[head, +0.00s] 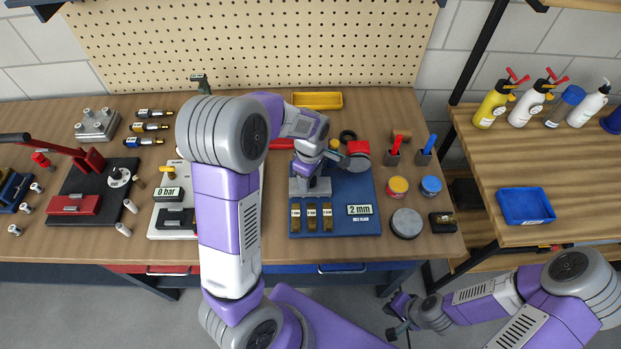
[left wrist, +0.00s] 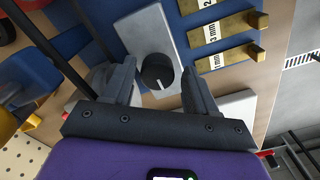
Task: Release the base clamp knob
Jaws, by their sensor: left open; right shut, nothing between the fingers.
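The black base clamp knob (left wrist: 157,72) with a white pointer line sits on a grey block (left wrist: 148,30) in the left wrist view. In the head view the grey block (head: 297,187) stands on the blue board (head: 340,228), and the knob is hidden by my left gripper (head: 313,184). My left gripper is open, with one finger on each side of the knob in the left wrist view (left wrist: 158,88). Gaps show between the knob and both fingers; I see no contact. My right gripper (head: 394,318) is shut and empty, low at the right, away from the bench.
My left arm hides the bench's middle.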

